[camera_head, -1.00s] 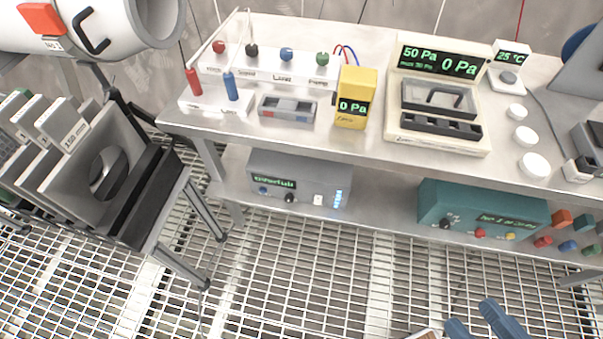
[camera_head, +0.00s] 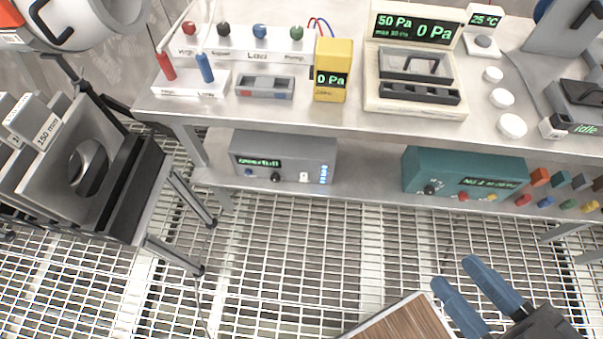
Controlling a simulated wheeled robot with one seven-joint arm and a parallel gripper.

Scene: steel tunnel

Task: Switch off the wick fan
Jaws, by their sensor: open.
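No label that I can read says wick fan, so I cannot tell which thing it is. On the lower shelf, a grey box (camera_head: 318,157) has a green display, dark and blue knobs, a small white switch and lit blue bars. To its right, a teal box (camera_head: 424,163) has a green display, a dark knob and small red and yellow buttons. My gripper (camera_head: 456,273) is at the lower right, its blue fingers apart with nothing between them. In the picture it is below the teal box and touches neither box.
The steel bench top (camera_head: 365,122) carries a yellow meter (camera_head: 331,55), a cream gauge stand (camera_head: 420,106), white discs (camera_head: 512,126) and a red and blue terminal block (camera_head: 190,92). Grating floor (camera_head: 290,260) in front looks clear.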

